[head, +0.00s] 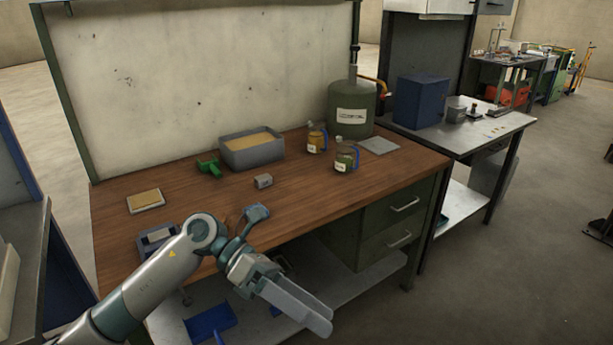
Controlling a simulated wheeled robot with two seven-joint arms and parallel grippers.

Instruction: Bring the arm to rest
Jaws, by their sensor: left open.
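My left arm (160,270) comes in from the lower left and reaches across the front edge of the wooden workbench (318,188). My left gripper (318,318) is open and empty, in front of the bench and over the lower shelf, with its fingers pointing down and to the right. The fingers overlap closely from this angle. No object is between them. My right gripper is not in view.
On the bench are a grey bin (251,157), a green tool (208,167), a small grey block (263,181), two jars (317,142), a green canister (352,106) and a yellowish pad (146,201). Drawers (398,222) are at right. The floor (500,270) there is clear.

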